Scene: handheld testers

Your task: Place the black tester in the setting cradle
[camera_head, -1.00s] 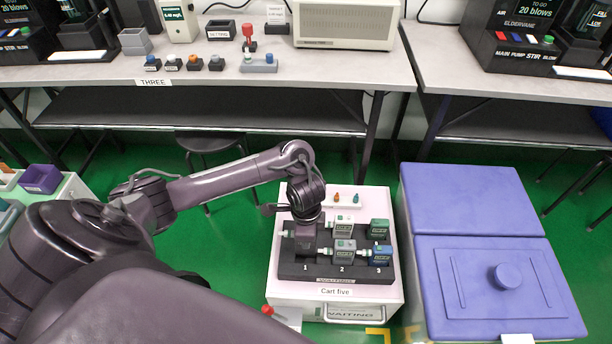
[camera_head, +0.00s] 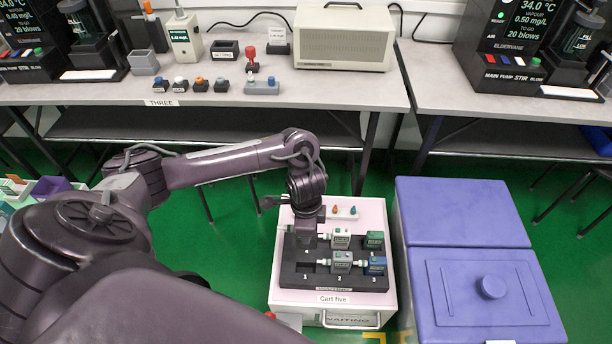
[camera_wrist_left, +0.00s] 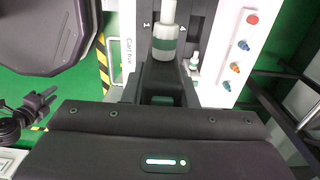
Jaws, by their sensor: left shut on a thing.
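My left gripper (camera_head: 307,242) is over the back left of the black tester rack (camera_head: 296,283) on Cart five, near the place marked 4. It is shut on a tester whose pale mouthpiece (camera_head: 291,229) sticks out to the left. The left wrist view shows a pale and green part (camera_wrist_left: 165,42) at my fingertips; the body is mostly hidden and its colour is unclear. I cannot tell whether it still touches the rack. The setting cradle (camera_head: 224,50), a small black box with a white label, stands on the bench, far from the gripper. My right gripper is not in view.
Other testers, a white one (camera_head: 341,238), a green one (camera_head: 374,240), a grey one (camera_head: 342,261) and a blue one (camera_head: 377,263), sit in the rack. A blue bin (camera_head: 470,215) stands right of the cart. Several small knobbed blocks (camera_head: 201,85) line the bench front.

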